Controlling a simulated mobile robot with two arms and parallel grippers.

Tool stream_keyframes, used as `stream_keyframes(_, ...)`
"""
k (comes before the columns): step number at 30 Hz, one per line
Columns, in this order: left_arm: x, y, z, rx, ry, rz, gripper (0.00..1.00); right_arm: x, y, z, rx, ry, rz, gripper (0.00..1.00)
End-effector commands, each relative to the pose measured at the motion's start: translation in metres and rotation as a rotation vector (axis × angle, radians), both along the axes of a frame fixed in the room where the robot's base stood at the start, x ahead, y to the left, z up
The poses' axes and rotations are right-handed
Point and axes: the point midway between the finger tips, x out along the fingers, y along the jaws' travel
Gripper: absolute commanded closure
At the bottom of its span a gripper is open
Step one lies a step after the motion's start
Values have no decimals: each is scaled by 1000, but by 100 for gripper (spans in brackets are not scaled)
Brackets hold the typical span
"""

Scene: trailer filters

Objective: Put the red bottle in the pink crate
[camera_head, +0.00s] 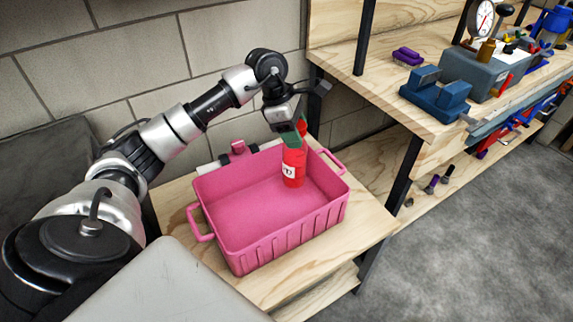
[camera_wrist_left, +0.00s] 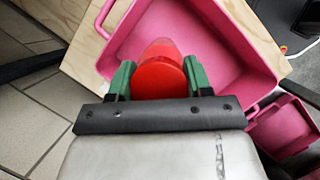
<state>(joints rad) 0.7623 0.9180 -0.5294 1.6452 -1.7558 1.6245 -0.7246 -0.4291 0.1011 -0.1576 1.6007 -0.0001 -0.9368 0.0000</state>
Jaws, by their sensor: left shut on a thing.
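The red bottle (camera_head: 293,166) has a white label and hangs upright in my left gripper (camera_head: 292,137). In the head view its lower part shows against the inside of the pink crate (camera_head: 270,247), near the back right corner. Whether it touches the crate floor, I cannot tell. In the left wrist view the round red top of the bottle (camera_wrist_left: 160,78) sits between the green fingers of my left gripper (camera_wrist_left: 158,80), with the pink crate (camera_wrist_left: 240,50) around and below. The crate is open, and the rest of its floor is bare. My right gripper is not in view.
The crate stands on a low wooden table (camera_head: 370,225). A wooden workbench (camera_head: 385,95) with a blue vise (camera_head: 435,95) and tools stands to the right. A block wall (camera_head: 150,55) is behind. Grey floor (camera_head: 470,230) is free at the right.

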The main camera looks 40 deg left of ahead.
Motion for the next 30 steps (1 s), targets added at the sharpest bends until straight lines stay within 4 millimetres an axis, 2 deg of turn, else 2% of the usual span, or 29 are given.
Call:
stream_keyframes(2,-1,0,-16,-1,6,-1,100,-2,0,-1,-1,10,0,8)
stream_keyframes(6,-1,-1,-42,-3,4,-2,100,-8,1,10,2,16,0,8)
stream_keyframes(14,-1,0,-65,-2,2,0,100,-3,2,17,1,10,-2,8)
stream_keyframes(19,-1,-1,-89,-2,3,1,100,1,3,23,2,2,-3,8)
stream_keyframes(24,0,0,-94,-1,0,0,100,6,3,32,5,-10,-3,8)
stream_keyframes(30,0,0,-95,0,0,0,100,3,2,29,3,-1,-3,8)
